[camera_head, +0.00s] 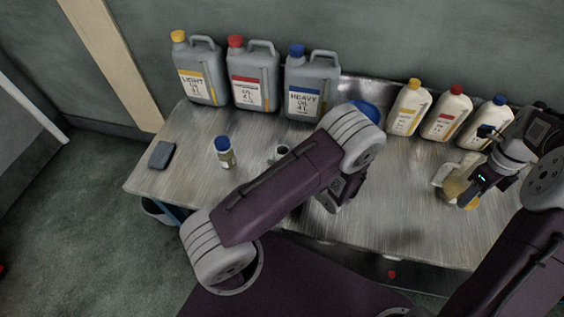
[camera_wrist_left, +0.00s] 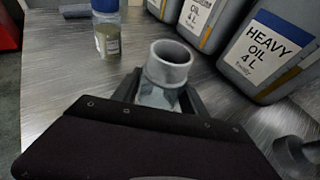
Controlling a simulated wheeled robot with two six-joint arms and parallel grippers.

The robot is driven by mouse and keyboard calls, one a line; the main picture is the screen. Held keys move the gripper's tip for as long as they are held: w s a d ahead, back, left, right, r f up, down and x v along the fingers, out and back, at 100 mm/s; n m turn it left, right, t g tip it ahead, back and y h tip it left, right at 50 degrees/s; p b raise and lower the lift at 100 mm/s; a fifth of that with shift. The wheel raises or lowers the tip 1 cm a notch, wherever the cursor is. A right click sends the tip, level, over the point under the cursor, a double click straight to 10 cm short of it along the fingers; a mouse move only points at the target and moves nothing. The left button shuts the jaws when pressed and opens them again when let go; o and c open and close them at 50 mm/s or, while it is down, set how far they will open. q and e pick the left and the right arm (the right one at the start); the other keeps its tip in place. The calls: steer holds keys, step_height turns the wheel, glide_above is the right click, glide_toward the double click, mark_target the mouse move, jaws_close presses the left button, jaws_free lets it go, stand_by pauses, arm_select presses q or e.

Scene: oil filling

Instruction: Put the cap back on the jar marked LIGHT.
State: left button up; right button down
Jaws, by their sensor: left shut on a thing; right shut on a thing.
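My left gripper (camera_wrist_left: 160,92) is shut around an open grey-looking jar (camera_wrist_left: 168,66) in the left wrist view. The jar is upright and capless, and its label is hidden. In the head view the open jar (camera_head: 281,151) stands on the metal table, and my forearm hides the left fingers. A small jar with a blue cap (camera_head: 225,152) stands to its left; it also shows in the left wrist view (camera_wrist_left: 106,35). My right gripper (camera_head: 468,194) is at the table's right, shut on a pale and amber thing (camera_head: 455,187). I cannot tell its exact shape. No loose cap is clear.
Grey canisters marked LIGHT (camera_head: 200,78) and HEAVY (camera_head: 309,90) flank a red-capped one (camera_head: 252,82) at the back. Three white bottles (camera_head: 446,116) stand at the back right. A dark flat pad (camera_head: 161,155) lies left. A small red thing (camera_head: 392,274) lies below the table's front.

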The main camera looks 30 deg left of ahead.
mark_target(285, 154)
arm_select(q)
steer(key=r, duration=0.3)
steer(key=shift+w+d+r, duration=0.15)
steer(key=shift+w+d, duration=0.15)
steer(key=shift+d, duration=0.1)
steer(key=w+d+r, duration=0.1)
steer(key=d+r, duration=0.1)
steer(key=d, duration=0.1)
steer(key=w+d+r, duration=0.2)
steer(key=d, duration=0.1)
steer(key=w+d+r, duration=0.2)
steer(key=d, duration=0.1)
steer(key=shift+w+r, duration=0.15)
steer(key=shift+w, duration=0.1)
arm_select(e)
steer(key=shift+f, duration=0.2)
arm_select(q)
steer(key=o, duration=0.5)
steer(key=shift+c, duration=0.2)
jaws_close()
